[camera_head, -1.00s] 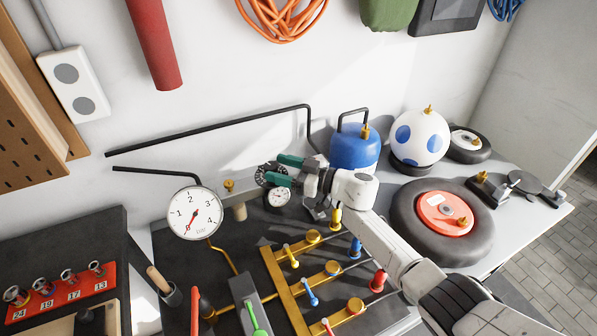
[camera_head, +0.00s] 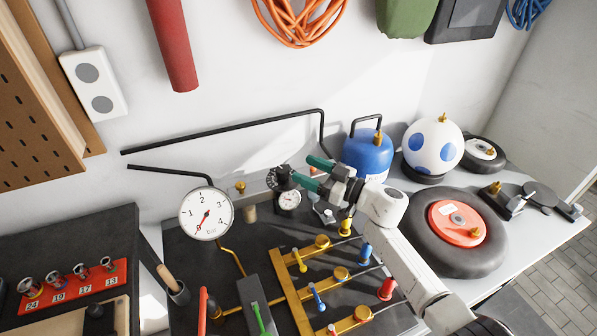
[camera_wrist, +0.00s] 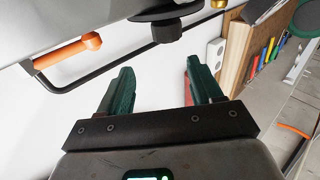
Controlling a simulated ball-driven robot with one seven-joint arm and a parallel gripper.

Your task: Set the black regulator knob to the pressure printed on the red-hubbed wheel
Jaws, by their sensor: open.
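The black regulator knob (camera_head: 279,178) sits on the grey bar at the back of the bench, above a small white gauge (camera_head: 289,209). In the wrist view a black knob-like part (camera_wrist: 167,29) shows beyond my fingertips, not between them. My gripper (camera_head: 305,172) is open, its green fingers apart and empty, just right of the knob; the wrist view (camera_wrist: 160,85) also shows the gap. The red-hubbed wheel (camera_head: 430,250) lies flat at right; its hub label is too small to read. The large bar gauge (camera_head: 192,228) has a red needle angled toward lower left.
A blue tank (camera_head: 368,158) and a white ball with blue spots (camera_head: 432,160) stand behind my arm. A brass manifold (camera_head: 290,285) with coloured valves fills the front. A black pipe (camera_head: 230,130) runs along the wall. A red socket rack (camera_head: 70,290) is at left.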

